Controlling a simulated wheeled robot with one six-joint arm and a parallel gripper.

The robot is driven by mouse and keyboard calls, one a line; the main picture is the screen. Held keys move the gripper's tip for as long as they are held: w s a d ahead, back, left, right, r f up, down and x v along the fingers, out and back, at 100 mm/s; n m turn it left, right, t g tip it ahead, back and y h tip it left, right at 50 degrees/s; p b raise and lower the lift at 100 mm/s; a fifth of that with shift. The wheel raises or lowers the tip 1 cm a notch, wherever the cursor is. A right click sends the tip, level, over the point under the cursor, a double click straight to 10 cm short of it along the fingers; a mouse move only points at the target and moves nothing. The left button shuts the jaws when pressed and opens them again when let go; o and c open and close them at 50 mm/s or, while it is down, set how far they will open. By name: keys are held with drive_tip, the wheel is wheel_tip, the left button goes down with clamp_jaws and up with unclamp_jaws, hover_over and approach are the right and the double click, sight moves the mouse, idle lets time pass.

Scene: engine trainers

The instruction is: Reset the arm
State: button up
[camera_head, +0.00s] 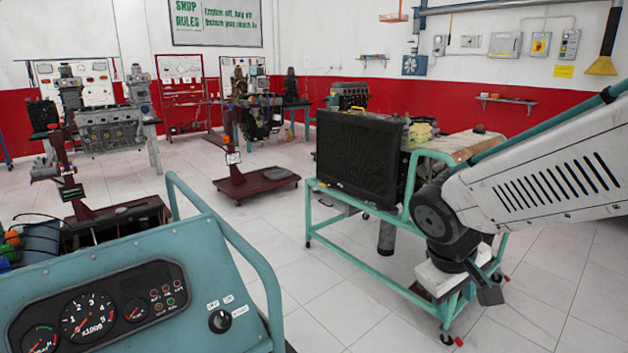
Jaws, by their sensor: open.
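My white arm reaches in from the right edge and bends down at a dark wrist joint. My gripper (487,291) hangs at its end, pointing down, in front of the right end of a green engine trainer cart (409,300). It is small and dark here; its jaws are open, and I see nothing held between them. I cannot tell how close it is to the cart's frame.
A teal console (225,262) with gauges fills the lower left. A black radiator (357,155) stands on the green cart. A red engine stand (255,183) is behind. Tiled floor is clear between console and cart and at lower right.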

drive_tip(key=s+d+r+m+y, duration=0.1)
drive_tip(key=s+r+m, duration=0.1)
drive_tip(key=s, duration=0.6)
drive_tip(key=s+d+r+m+y, duration=0.1)
drive_tip(key=s+r, duration=0.3)
drive_tip(key=s, duration=0.4)
drive_tip(key=shift+s+r+m+g+y, duration=0.15)
drive_tip(key=shift+s+m+g+y, duration=0.2)
drive_tip(key=shift+m+y, duration=0.4)
drive_tip(key=shift+c, duration=0.2)
